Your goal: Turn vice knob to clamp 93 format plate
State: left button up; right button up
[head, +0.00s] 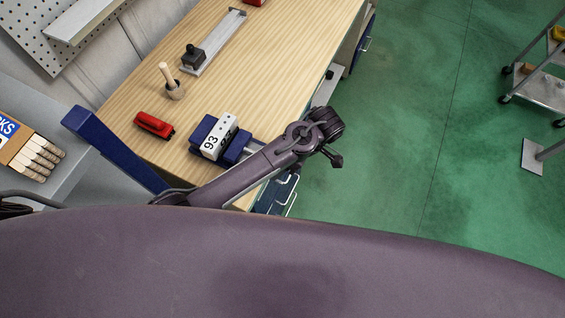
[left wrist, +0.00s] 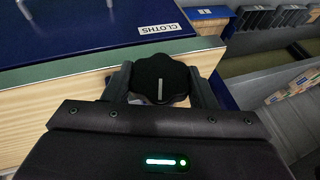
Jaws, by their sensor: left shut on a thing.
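The blue vice (head: 236,157) is at the near end of the wooden bench. The white plate block marked 93 (head: 219,136) sits upright between its blue jaws; I cannot tell how tightly they press on it. The black lobed vice knob (left wrist: 161,76), with a pale line on its face, is in the left wrist view in front of the bench edge. My left gripper (left wrist: 160,88) is shut on it, one finger on each side. In the head view my left arm covers the knob side, and I cannot make out the fingers there. My right gripper is not in view.
A red tool (head: 154,125), a wooden mallet (head: 171,82) and a metal fixture with a black block (head: 205,50) are on the bench. A box of wooden sticks (head: 32,150) is at left. Blue drawers, one labelled CLOTHS (left wrist: 160,28), are under the bench.

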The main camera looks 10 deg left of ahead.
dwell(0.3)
pick_arm(q)
jog(key=o, duration=1)
jog(key=shift+c, duration=0.2)
jog(key=shift+w, duration=0.1)
